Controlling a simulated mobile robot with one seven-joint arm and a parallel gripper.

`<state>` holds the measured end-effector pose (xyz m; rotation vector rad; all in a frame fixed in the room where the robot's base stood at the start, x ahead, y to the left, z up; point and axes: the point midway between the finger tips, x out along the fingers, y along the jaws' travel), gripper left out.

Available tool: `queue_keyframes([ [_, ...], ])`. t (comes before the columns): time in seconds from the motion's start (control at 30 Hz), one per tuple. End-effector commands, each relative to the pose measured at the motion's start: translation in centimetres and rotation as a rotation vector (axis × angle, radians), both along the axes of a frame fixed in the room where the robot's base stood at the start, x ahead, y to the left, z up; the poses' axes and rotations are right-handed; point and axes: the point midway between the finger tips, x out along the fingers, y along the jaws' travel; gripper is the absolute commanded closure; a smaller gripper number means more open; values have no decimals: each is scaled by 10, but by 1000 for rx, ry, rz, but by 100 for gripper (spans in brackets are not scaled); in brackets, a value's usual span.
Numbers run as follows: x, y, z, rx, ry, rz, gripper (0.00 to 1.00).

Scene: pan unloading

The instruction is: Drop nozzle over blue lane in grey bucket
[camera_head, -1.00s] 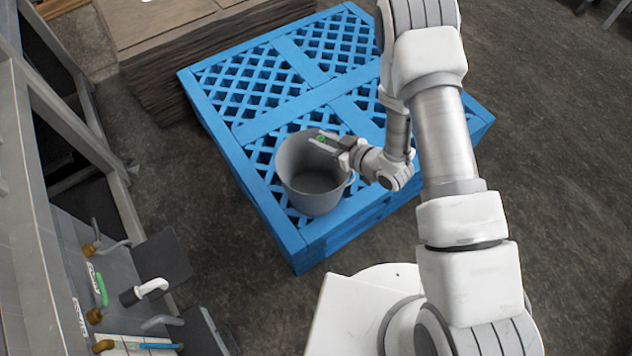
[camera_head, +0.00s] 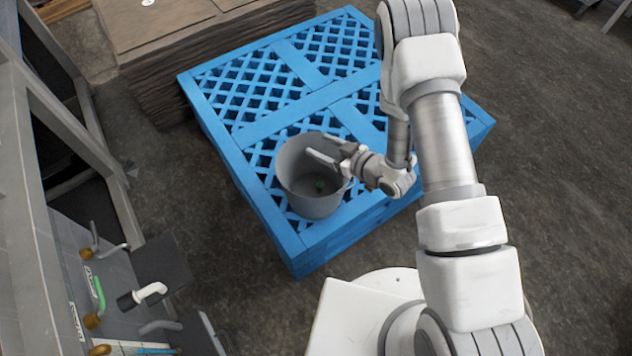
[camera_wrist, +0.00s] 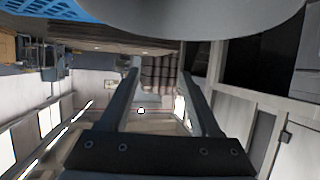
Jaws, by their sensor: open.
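The grey bucket (camera_head: 297,199) stands upright on the blue pallet (camera_head: 262,130), near its front left corner. A curved grey surface, probably the bucket (camera_wrist: 215,15), fills the top of that view.
A board (camera_head: 155,262) at the lower left holds several hooks, a green-handled item (camera_head: 97,290) and a white and black item (camera_head: 145,293). A stack of brown sheets (camera_head: 180,50) stands behind the pallet. The floor right of the pallet is clear.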

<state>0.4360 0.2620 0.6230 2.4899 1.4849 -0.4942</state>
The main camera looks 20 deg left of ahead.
Motion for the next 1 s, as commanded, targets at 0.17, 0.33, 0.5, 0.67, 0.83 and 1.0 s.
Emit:
queue_keyframes([
  [0.17, -13, -26, 14, -1, 3, -5, 36],
  [0.33, -31, -61, 30, -3, 4, -8, 36],
  [0.5, -50, -94, 47, 0, 2, -8, 36],
  [0.67, -63, -119, 57, -1, 0, -5, 36],
  [0.83, -72, -133, 64, 0, 0, -2, 36],
  [1.0, -74, -137, 65, 0, 0, -1, 36],
])
